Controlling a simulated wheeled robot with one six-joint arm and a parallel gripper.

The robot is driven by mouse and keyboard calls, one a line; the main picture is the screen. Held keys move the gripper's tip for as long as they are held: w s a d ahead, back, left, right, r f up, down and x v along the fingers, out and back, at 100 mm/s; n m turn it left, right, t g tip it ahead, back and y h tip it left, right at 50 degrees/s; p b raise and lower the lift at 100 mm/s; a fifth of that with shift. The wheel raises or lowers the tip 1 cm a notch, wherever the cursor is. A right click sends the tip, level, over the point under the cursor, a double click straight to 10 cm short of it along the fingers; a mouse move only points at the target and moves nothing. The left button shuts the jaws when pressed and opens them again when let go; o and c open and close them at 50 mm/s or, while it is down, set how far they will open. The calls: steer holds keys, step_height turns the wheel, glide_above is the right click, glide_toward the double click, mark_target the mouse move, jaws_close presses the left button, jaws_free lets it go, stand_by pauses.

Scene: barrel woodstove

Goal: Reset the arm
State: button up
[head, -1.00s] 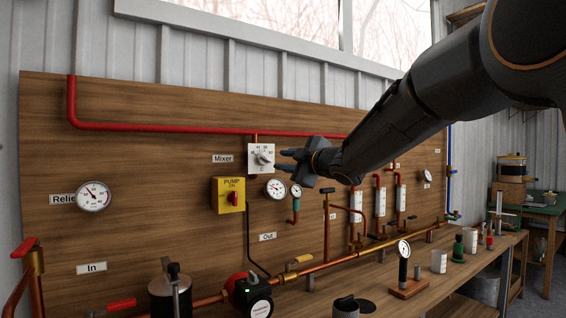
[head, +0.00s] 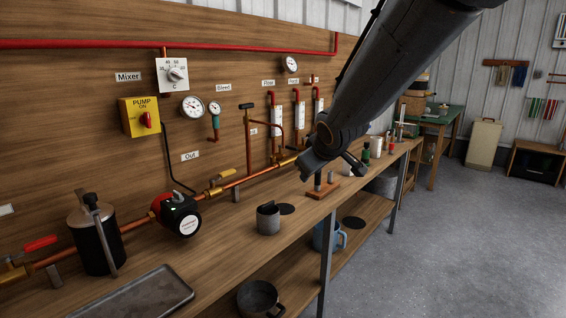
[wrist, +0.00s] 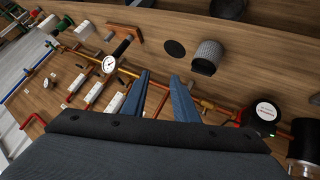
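My gripper (head: 332,170) hangs from my arm over the right part of the workbench in the head view, in front of the pipes and near the small wooden gauge stand (head: 323,190). In the wrist view its two fingers (wrist: 160,95) stand apart with nothing between them but the bench and pipes behind. The gauge on its stand (wrist: 110,64) shows just left of the fingers. The mixer dial (head: 174,75) and the yellow pump switch (head: 139,117) are on the wooden panel, away from my gripper.
The bench holds a grey mug (head: 268,220), a black canister (head: 95,238), a metal tray (head: 140,296) and a red pump (head: 177,212). A pan (head: 258,299) and a blue jug (head: 327,236) are on the lower shelf. The floor (head: 440,230) at right is clear.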

steer(key=s+d+f+m+g, duration=0.2)
steer(key=s+d+f+g, duration=0.1)
steer(key=s, duration=0.8)
steer(key=s+d+f+m+g+h+p, duration=0.1)
steer(key=s+d+f+m+g, duration=0.2)
steer(key=s+f, duration=0.3)
steer(key=s+d+f+m+g+p, duration=0.1)
steer(key=s+d+f+m+g, duration=0.2)
steer(key=s, duration=1.3)
step_height(320, 180, down, 2)
steer(key=d, duration=0.2)
steer(key=shift+d+h, duration=0.3)
steer(key=shift+d, duration=0.05)
